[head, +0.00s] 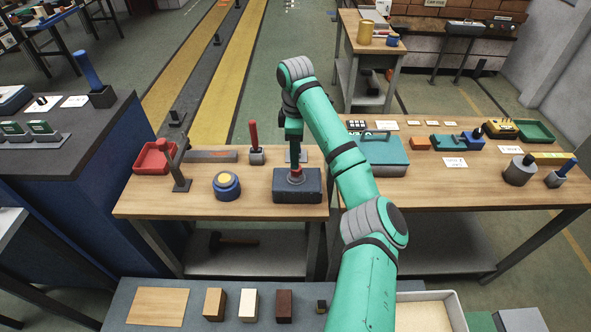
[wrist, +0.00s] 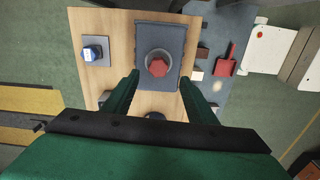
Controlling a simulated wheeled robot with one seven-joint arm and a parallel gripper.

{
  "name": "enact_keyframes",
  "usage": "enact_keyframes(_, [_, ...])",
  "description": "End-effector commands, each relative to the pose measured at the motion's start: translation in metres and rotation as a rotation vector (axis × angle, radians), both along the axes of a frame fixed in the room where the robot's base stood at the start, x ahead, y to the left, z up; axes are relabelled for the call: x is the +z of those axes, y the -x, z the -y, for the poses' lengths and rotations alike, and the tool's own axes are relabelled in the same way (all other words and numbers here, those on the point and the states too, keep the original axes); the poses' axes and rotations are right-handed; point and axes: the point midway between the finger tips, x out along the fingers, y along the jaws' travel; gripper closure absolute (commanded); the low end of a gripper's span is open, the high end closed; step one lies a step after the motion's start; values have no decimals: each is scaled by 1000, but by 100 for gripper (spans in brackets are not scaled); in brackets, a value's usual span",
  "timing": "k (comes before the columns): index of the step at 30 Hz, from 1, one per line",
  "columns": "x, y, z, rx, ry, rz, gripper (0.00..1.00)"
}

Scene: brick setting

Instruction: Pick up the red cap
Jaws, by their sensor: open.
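The red cap (wrist: 158,67) is a small faceted piece sitting in a round grey collar on a dark block (wrist: 152,32). In the head view the cap (head: 296,172) shows as a small red spot on top of the dark block (head: 297,190), on the left wooden table. My gripper (wrist: 158,76) is open, its two green fingers apart with the cap showing between and just beyond their tips. In the head view my gripper (head: 294,140) points down above the block; its fingertips are hard to make out there.
On the same table stand a blue round piece (head: 227,186), a red-handled tool in a block (head: 254,145), a grey post (head: 178,165) and a red tray (head: 153,157). A teal case (head: 380,155) stands close on the right table. Wooden blocks (head: 215,304) line the front bench.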

Motion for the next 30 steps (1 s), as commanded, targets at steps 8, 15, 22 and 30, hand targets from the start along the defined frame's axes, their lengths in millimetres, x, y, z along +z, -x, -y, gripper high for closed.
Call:
enact_keyframes(8, [-19,0,-3,3,-1,-1,48])
enact_keyframes(15, [-50,-3,-1,4,-1,-2,48])
enact_keyframes(22, [-66,-3,0,4,1,-1,48])
enact_keyframes(30, [-66,-3,0,3,1,-1,65])
